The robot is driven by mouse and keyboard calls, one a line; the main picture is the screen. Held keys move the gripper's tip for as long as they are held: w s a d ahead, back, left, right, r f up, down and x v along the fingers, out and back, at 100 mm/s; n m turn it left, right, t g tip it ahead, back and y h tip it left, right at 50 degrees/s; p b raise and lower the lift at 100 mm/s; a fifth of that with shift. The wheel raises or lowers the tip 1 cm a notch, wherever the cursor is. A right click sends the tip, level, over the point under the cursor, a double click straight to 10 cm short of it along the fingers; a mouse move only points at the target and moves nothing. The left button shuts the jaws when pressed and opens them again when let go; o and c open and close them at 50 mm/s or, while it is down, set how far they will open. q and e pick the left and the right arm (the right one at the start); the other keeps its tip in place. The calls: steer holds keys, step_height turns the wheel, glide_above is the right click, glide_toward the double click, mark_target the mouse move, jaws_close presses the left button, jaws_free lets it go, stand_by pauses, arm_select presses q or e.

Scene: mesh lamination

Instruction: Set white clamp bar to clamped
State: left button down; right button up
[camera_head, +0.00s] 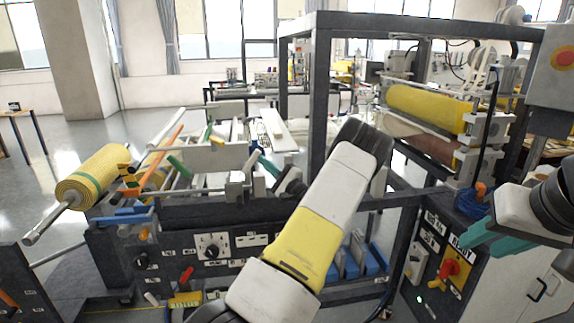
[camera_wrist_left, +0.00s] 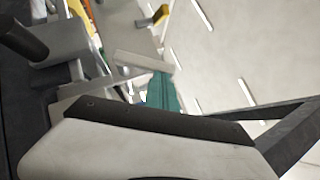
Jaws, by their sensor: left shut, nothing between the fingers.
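A long white bar (camera_head: 205,157), which looks like the white clamp bar, lies across the machine at the centre left. Its exact clamp position cannot be told. My left gripper (camera_head: 262,163) is beside the bar's right end, its teal fingers shut and empty. In the left wrist view the teal fingers (camera_wrist_left: 162,92) are close to a pale bar end (camera_wrist_left: 143,62); contact cannot be told. My left arm hides part of the machine behind it. My right gripper (camera_head: 488,236) is at the right, in front of the control cabinet, its finger gap unclear.
A yellow mesh roll (camera_head: 92,180) sticks out at the left. Green and orange handles stand near the bar. A dark frame post (camera_head: 318,100) rises close behind my left arm. A cabinet with a red rotary switch (camera_head: 450,268) and a blue cable coil (camera_head: 474,203) stands at the right.

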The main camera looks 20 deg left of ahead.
arm_select(q)
steer(key=shift+s+a+r+n+g, duration=0.1)
steer(key=shift+r+n+g, duration=0.2)
steer(key=shift+n, duration=0.1)
steer(key=r+n+h, duration=0.1)
steer(key=a+n+g+h, duration=0.1)
steer(key=shift+s+r+n+g, duration=0.3)
steer(key=shift+s+r+n, duration=0.05)
steer(key=shift+n, duration=0.05)
steer(key=s+a+r+n+h, duration=0.2)
steer(key=s+a+n+h, duration=0.1)
steer(key=a+n+h, duration=0.2)
steer(key=shift+s+a+n+h, duration=0.15)
steer(key=shift+a+n+h, duration=0.1)
steer(key=shift+n+h, duration=0.65)
steer(key=shift+h, duration=0.3)
steer(key=s+d+r, duration=0.1)
steer(key=d+r, duration=0.5)
steer(key=d, duration=0.5)
steer(key=shift+s+d+r, duration=0.15)
steer(key=shift+d+r, duration=0.05)
